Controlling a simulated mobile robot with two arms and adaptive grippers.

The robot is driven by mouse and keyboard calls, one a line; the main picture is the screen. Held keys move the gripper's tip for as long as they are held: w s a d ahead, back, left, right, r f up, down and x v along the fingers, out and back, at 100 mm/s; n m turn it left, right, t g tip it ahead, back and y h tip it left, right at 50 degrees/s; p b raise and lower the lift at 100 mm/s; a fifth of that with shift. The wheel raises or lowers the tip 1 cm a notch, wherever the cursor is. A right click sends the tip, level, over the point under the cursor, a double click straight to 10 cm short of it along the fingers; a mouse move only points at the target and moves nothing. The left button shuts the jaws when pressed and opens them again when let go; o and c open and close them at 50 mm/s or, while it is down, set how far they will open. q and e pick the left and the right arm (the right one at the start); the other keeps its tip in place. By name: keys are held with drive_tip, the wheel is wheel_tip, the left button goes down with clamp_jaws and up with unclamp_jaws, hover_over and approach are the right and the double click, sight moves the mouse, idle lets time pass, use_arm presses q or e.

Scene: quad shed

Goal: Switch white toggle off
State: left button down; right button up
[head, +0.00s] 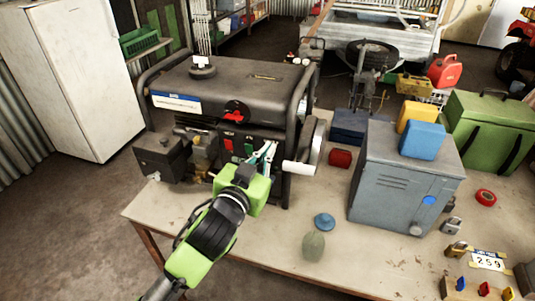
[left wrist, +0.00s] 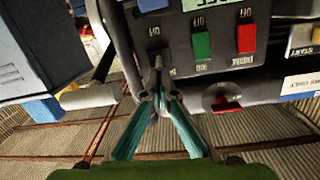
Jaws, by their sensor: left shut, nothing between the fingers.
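The dark generator (head: 225,78) stands on the table, its front control panel facing me. The panel has a red toggle (head: 228,145) and a green toggle (head: 249,149); the left wrist view, upside down, also shows the red toggle (left wrist: 246,39) and the green toggle (left wrist: 202,45). My left gripper (head: 269,147) is shut and empty, its fingertips at the panel just beside the green toggle. In the left wrist view the fingertips (left wrist: 159,68) meet at a labelled switch position. I cannot make out a white toggle there; the fingertips cover that spot. My right gripper is not in view.
A crank with a white handle (head: 298,168) sticks out just right of my left gripper. A grey metal box (head: 395,185) stands further right on the table (head: 270,240). A blue knob (head: 324,221) and a greenish object (head: 313,246) lie in front.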

use_arm(q)
drive_tip(key=shift+s+a+f+t+h+b, duration=0.15)
drive_tip(key=shift+f+t+b, duration=0.3)
drive_tip(key=shift+b, duration=0.7)
drive_tip(key=shift+s+d+f+t+h+b, duration=0.1)
drive_tip(key=shift+s+f+t+h+b, duration=0.15)
drive_tip(key=shift+t+b, duration=0.6)
drive_tip(key=shift+g, duration=0.3)
drive_tip(key=shift+s+a+f, duration=0.1)
drive_tip(key=shift+s+a, duration=0.15)
drive_tip(key=shift+s, duration=0.2)
drive_tip(key=r+v, duration=0.1)
drive_tip(key=v, duration=1)
drive_tip(key=shift+f, duration=0.45)
